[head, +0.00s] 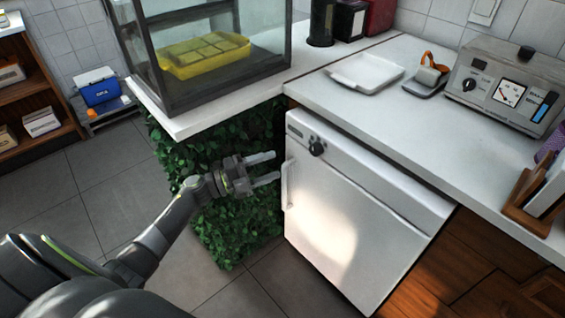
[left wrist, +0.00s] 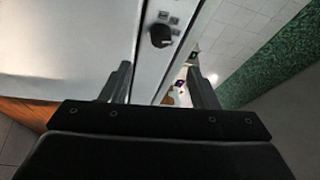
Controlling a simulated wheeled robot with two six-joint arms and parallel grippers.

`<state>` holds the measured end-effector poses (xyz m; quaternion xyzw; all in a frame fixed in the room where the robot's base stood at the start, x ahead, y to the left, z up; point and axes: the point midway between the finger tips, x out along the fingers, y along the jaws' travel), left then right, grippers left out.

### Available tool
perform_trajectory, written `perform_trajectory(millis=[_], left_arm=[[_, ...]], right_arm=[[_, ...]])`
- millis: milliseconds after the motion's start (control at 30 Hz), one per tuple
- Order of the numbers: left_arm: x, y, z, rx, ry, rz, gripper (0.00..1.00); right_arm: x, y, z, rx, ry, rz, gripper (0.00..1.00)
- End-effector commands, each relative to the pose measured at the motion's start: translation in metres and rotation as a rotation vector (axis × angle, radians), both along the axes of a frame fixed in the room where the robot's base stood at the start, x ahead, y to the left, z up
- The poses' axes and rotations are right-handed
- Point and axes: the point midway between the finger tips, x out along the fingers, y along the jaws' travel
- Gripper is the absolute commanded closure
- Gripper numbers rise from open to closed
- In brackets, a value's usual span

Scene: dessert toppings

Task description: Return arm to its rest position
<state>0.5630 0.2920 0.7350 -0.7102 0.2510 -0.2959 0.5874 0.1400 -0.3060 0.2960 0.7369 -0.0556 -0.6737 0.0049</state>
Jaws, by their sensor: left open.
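My left gripper (head: 265,168) is open and empty, with its two fingers apart. It is in front of the leafy green panel, just left of the white appliance door (head: 340,220) and close to its handle (head: 287,185). I cannot tell whether a finger touches the door. In the left wrist view the two open fingers (left wrist: 160,82) point toward the white appliance front with its black knob (left wrist: 160,36), and nothing is between them. My right gripper does not show.
A glass case (head: 165,90) with a yellow tray (head: 203,54) stands on the counter above. A white tray (head: 365,72), a small scale-like device (head: 425,82) and a grey machine with a dial (head: 508,88) stand on the right counter. The tiled floor (head: 110,185) at left is clear.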

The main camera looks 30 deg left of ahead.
Motion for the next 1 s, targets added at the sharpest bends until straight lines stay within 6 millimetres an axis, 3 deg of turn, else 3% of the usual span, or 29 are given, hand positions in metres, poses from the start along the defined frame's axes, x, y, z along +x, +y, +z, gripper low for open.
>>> perform_trajectory(millis=[667,767,867,1000], left_arm=[[-0.004,0.006,-0.004,-0.012,0.012,0.015,0.45],[-0.004,0.014,-0.021,-0.070,0.065,0.095,0.45],[-0.007,0.032,-0.058,-0.176,0.179,0.252,0.45],[-0.033,0.066,-0.139,-0.352,0.420,0.548,0.45]], right_arm=[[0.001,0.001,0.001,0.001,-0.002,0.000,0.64],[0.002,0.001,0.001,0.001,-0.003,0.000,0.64],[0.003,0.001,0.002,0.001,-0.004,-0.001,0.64],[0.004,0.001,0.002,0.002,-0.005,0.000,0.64]])
